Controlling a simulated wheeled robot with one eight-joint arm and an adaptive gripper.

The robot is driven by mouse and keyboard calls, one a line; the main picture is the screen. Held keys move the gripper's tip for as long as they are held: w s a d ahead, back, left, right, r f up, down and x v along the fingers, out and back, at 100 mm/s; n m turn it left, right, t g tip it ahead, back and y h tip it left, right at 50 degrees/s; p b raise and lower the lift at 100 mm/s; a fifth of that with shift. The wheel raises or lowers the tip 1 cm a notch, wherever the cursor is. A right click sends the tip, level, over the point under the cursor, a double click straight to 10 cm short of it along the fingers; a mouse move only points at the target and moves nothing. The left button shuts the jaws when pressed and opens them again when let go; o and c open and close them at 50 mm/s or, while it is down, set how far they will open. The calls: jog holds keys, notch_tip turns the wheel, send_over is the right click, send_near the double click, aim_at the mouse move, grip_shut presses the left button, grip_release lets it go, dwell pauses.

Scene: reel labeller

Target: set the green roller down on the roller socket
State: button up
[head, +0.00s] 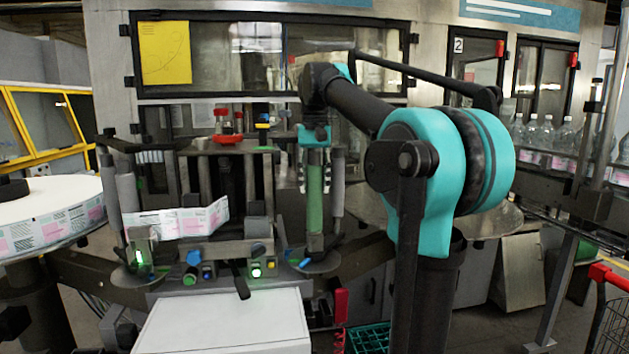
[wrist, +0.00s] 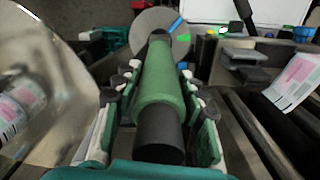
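The green roller (head: 315,200) stands upright in the head view, with dark ends. In the wrist view it runs lengthwise (wrist: 160,90), its near dark end close to the palm. Its far end is over a round grey plate (wrist: 145,22), apparently the roller socket, also seen in the head view (head: 318,264). The lower end looks at the plate; full seating cannot be told. My gripper (head: 315,178) is pointing down around the upper roller. Its fingers (wrist: 157,78) lie on both sides, with narrow gaps to the roller, so it looks open.
A grey post (head: 338,185) stands just right of the roller. A label strip (head: 185,221) runs to the left, with dark machine blocks (head: 257,229) between. A white box top (head: 225,325) is in front. A round shiny table (head: 480,220) lies to the right.

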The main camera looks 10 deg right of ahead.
jog(key=o, duration=0.4)
jog(key=shift+c, duration=0.2)
notch_tip(320, 180, up, 12)
dwell(0.4)
